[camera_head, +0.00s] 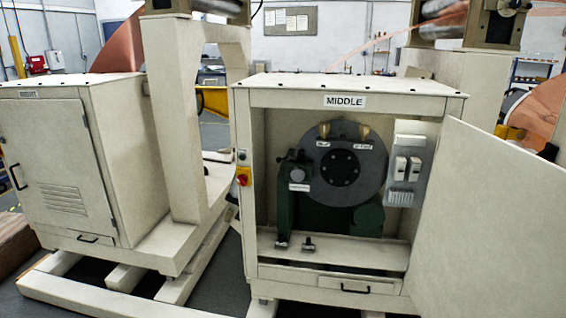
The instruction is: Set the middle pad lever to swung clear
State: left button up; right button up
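The cabinet labelled MIDDLE (344,102) stands open in the centre of the head view. Inside is a grey disc (342,190) with a dark bolted hub. A green upright part (287,205) with a small pale label stands at the disc's left edge and partly overlaps it. Two brass-coloured pieces stand at the top of the disc, left (324,132) and right (363,132), each above a small label too small to read. I cannot tell for sure which part is the pad lever or how it is set. Neither gripper is in view.
The cabinet's open door (482,225) stands out to the right. A grey switch box (409,172) is inside on the right, and a red-and-yellow switch (243,176) is on the left post. A closed cabinet (60,160) stands at left. Pale beams (110,300) lie low in front.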

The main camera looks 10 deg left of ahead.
aim_at(278, 160)
jog(key=i+j+z, duration=0.15)
jog(key=j, duration=0.2)
jog(key=i+j+z, duration=0.1)
jog(key=j, duration=0.3)
jog(key=i+j+z, duration=0.15)
jog(key=i+j, duration=0.15)
jog(key=i+j+z, duration=0.1)
jog(key=j, duration=0.4)
